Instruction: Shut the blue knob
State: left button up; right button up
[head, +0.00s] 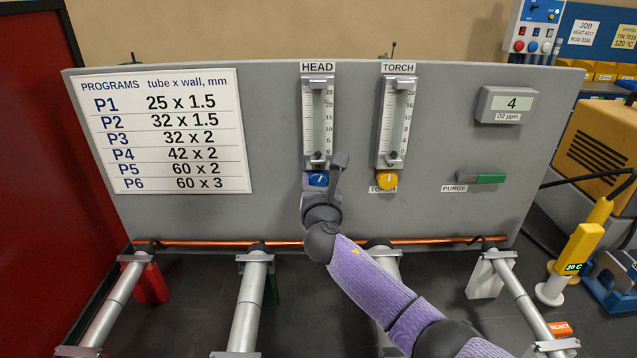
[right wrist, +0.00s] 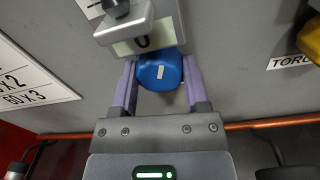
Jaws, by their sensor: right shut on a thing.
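The blue knob (head: 318,179) sits on the grey panel just below the flowmeter marked HEAD (head: 318,115). In the right wrist view the blue knob (right wrist: 160,72) has a pale mark on its face, roughly upright and a little tilted. My right gripper (right wrist: 160,82) is shut on the blue knob, with one purple finger on each side of it. In the head view my right gripper (head: 320,190) and wrist cover the lower part of the knob and its label. The float in the HEAD tube sits near the bottom of the scale. My left gripper is not in view.
A yellow knob (head: 386,180) sits under the TORCH flowmeter (head: 393,118) to the right. A green PURGE lever (head: 488,178) is farther right. A copper-coloured rod (head: 220,243) runs along the panel's lower edge, above several metal rails. The panel between the knobs is clear.

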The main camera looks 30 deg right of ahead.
grip_shut()
jog(key=n+p, duration=0.2)
jog(key=r+n+p, duration=0.1)
jog(key=n+p, duration=0.1)
jog(key=p, duration=0.1)
jog(key=shift+f+n, duration=0.25)
jog(key=shift+n, duration=0.15)
jog(key=shift+f, duration=0.25)
jog(key=o, duration=1.1)
grip_release()
jog(key=shift+c, duration=0.2)
